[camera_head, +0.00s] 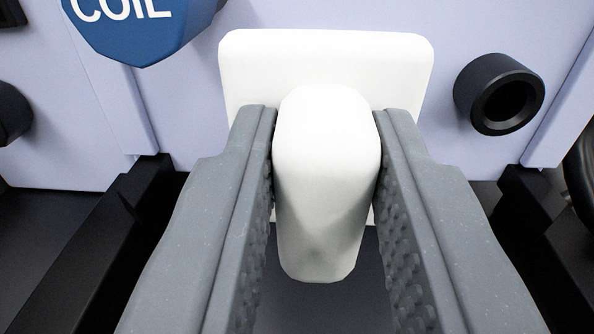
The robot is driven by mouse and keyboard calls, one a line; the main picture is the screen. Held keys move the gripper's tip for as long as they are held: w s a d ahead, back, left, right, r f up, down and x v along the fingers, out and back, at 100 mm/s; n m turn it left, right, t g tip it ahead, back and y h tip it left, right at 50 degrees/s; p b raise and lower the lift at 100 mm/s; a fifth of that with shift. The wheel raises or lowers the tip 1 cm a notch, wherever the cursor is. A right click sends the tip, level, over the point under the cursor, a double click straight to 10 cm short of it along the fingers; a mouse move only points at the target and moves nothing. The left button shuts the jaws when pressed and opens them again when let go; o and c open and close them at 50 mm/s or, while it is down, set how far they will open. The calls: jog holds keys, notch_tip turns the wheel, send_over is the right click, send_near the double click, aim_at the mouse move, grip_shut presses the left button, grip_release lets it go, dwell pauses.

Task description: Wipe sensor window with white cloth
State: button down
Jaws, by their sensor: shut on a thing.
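My gripper (322,125) has its two grey, studded fingers shut on the white cloth (328,150). The cloth looks like a thick rounded block between the fingers, with a wide flat white pad at its far end. The pad is in front of the pale lilac panel; I cannot tell whether it touches it. A short black round tube with a dark opening (500,94) sticks out of the panel to the right of the pad, apart from it. I cannot tell whether this is the sensor window; no other window shows.
A blue sign reading "COIL" (138,25) is at the upper left, close to the pad. Another black round part (12,113) is at the left edge. Black bars flank my fingers below the lilac panel (190,90). A dark round part is cut off at the right edge.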

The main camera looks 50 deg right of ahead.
aim_at(419, 128)
jog(key=shift+x, duration=2.65)
jog(key=shift+s+d, duration=0.5)
jog(key=shift+s, duration=0.15)
jog(key=shift+s+d, duration=0.5)
jog(key=shift+s, duration=0.2)
jog(key=shift+w+d, duration=0.2)
jog(key=shift+w+a+p, duration=0.6)
jog(key=shift+p, duration=0.1)
jog(key=shift+w+a+p, duration=0.4)
jog(key=shift+w+p, duration=0.2)
jog(key=shift+w, duration=0.05)
jog(key=shift+s+d, duration=0.45)
jog(key=shift+s, duration=0.2)
jog(key=shift+s+d, duration=0.1)
jog(key=shift+d, duration=0.05)
